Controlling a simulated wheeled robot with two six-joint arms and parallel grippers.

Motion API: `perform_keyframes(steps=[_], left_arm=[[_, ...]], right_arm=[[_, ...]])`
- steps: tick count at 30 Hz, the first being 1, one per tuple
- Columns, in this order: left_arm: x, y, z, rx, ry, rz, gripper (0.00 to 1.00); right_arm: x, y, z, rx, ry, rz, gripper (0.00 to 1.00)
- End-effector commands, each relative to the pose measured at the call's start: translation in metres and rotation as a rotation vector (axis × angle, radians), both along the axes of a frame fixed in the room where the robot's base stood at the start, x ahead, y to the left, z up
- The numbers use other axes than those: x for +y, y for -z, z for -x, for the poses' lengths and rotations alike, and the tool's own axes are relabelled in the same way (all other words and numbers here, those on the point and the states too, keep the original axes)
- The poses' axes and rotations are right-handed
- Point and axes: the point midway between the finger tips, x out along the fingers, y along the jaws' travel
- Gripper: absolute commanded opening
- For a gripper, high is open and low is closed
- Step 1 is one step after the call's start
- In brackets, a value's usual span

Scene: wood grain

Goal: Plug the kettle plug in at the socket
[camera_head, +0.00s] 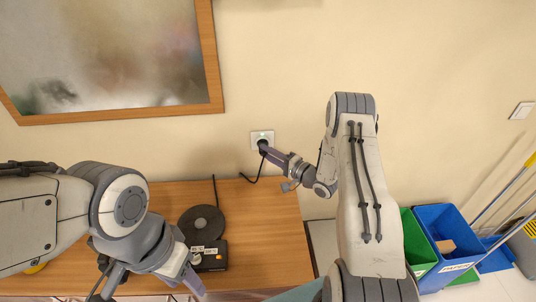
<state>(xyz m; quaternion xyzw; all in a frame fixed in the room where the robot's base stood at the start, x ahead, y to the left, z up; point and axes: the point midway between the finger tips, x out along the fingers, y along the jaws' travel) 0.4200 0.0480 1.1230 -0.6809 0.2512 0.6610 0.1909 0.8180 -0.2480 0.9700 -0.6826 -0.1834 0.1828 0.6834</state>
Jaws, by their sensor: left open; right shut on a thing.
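The white wall socket (262,134) is on the wall above the back edge of the wooden counter. My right gripper (266,149) is shut on the black kettle plug (262,143), right at the socket's face. The plug overlaps the socket's lower part; how deep it sits cannot be told. A black cord (251,182) hangs from the plug and loops down to the counter. A round black kettle base (201,222) lies on the counter, with another stretch of cord running behind it. My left gripper (193,287) is open near the front of the counter, partly blurred.
A black box with white labels (212,258) stands in front of the round base. The counter (270,225) is bare to the right. A framed picture (115,55) hangs at upper left. Green and blue bins (445,225) stand on the floor at right.

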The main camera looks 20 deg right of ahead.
Motion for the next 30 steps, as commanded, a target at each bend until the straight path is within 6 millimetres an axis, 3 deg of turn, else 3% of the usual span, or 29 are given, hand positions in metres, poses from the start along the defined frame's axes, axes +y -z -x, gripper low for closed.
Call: perform_keyframes(steps=[2,3,6,18,30], left_arm=[[0.0,0.0,0.0,0.0,0.0,0.0,0.5],[0.0,0.0,0.0,0.0,0.0,0.0,0.5],[0.0,0.0,0.0,0.0,0.0,0.0,0.5],[0.0,0.003,0.0,0.0,0.0,0.0,0.5],[0.0,0.025,0.0,0.0,0.001,0.0,0.5]], right_arm=[[0.0,0.0,0.0,0.0,0.001,0.0,0.0],[0.0,0.0,0.0,0.0,0.001,0.0,0.31],[0.0,0.0,0.0,0.0,0.001,0.0,0.62],[-0.005,0.001,0.006,0.001,0.002,0.0,0.62],[-0.042,0.002,0.07,0.0,0.006,-0.001,0.62]])
